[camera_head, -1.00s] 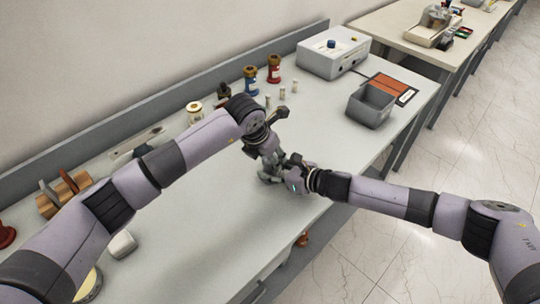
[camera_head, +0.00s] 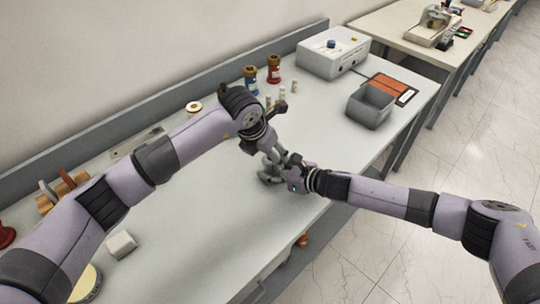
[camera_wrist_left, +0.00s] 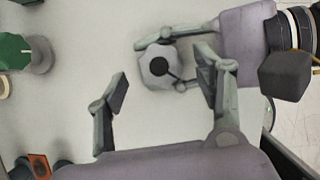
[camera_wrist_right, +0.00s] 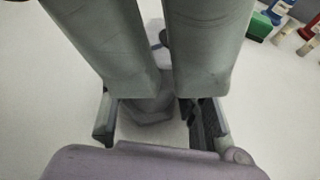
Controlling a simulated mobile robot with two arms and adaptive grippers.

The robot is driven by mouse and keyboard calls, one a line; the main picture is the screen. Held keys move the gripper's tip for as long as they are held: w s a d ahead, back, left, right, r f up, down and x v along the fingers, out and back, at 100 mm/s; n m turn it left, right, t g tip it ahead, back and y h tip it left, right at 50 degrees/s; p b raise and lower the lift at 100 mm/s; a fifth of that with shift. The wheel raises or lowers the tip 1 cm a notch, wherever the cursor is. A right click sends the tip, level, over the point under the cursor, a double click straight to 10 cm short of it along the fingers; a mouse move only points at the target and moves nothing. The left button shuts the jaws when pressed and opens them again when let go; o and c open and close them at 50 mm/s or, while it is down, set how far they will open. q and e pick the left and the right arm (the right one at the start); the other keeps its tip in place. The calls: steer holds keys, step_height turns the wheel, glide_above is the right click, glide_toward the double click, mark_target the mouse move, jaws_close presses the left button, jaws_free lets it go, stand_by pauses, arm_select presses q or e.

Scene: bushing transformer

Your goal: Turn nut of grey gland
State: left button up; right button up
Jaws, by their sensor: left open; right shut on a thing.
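The grey gland (camera_wrist_left: 153,78) shows from above in the left wrist view as a faceted grey piece with a dark centre. It also shows in the right wrist view (camera_wrist_right: 152,108), partly hidden. My right gripper (camera_wrist_right: 153,112) is shut on the gland near the bench surface, its fingers on either side. My left gripper (camera_wrist_left: 163,66) is open above the gland, with one finger on each side and a clear gap on the left. Its fingers (camera_wrist_right: 205,50) hide the gland's upper part in the right wrist view. In the head view, both grippers (camera_head: 272,170) meet and cover the gland.
A grey bin (camera_head: 370,108) and a white box (camera_head: 333,55) stand at the far right of the bench. Red (camera_head: 273,70) and blue (camera_head: 250,76) bushings stand near the back. A green-topped part (camera_wrist_left: 18,52) lies left of my left gripper.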

arm_select(q)
steer(key=v, duration=0.9)
steer(key=shift+s+a+r, duration=0.15)
steer(key=shift+a+r, duration=0.05)
steer(key=shift+r, duration=0.15)
steer(key=w+d+f+m+g, duration=0.1)
steer(key=f+m, duration=0.1)
steer(key=f, duration=0.1)
steer(key=w+f+m+h, duration=0.1)
steer(key=f+m, duration=0.1)
steer(key=f, duration=0.2)
steer(key=w+d+f+m+g, duration=0.1)
steer(key=w+f+m, duration=0.1)
steer(key=f+m, duration=0.1)
steer(key=shift+d+f+g+h, duration=0.3)
steer(key=shift+f+h, duration=0.1)
steer(key=shift+f, duration=0.1)
steer(key=shift+c, duration=0.3)
steer(key=c, duration=1.1)
